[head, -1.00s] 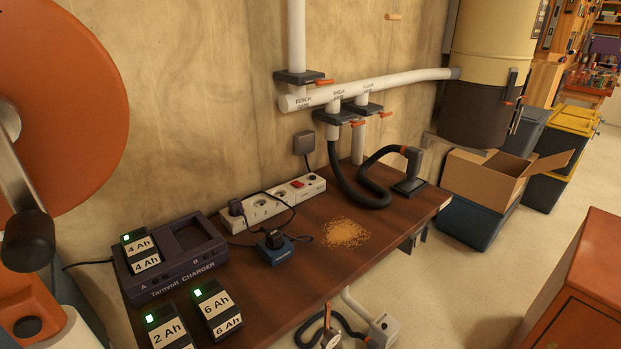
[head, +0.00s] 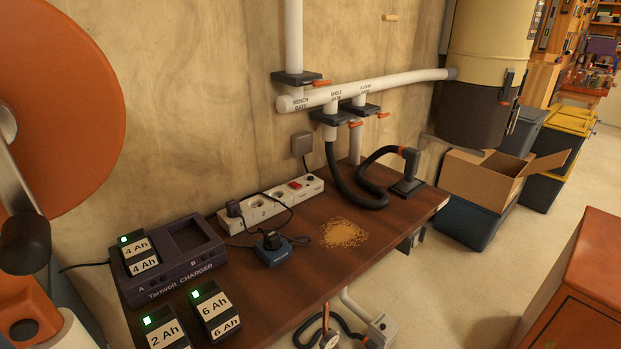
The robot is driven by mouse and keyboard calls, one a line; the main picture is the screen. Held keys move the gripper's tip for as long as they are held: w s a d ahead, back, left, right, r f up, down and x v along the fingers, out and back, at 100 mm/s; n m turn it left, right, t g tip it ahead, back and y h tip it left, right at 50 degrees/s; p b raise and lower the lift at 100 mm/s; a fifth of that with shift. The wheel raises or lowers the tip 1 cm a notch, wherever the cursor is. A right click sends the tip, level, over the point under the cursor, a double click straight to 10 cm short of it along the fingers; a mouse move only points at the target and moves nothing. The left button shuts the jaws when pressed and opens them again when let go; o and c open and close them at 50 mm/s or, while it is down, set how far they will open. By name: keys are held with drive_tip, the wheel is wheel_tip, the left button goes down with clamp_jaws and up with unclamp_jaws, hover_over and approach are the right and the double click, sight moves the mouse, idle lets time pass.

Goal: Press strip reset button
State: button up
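The white power strip (head: 266,212) lies along the wall side of the brown bench. A dark plug sits in its left end, and numbered sockets follow to the right. A red switch (head: 295,185) is near its right end. A small dark round button (head: 309,178) sits just beyond the switch, at the far right end. Its fine detail is too small to read. My gripper is not in view.
A battery charger (head: 205,268), loose batteries (head: 213,305), a blue plug-in device (head: 272,250) and a sawdust pile (head: 343,233) are on the bench (head: 275,287). A large orange disc (head: 65,90) fills the left.

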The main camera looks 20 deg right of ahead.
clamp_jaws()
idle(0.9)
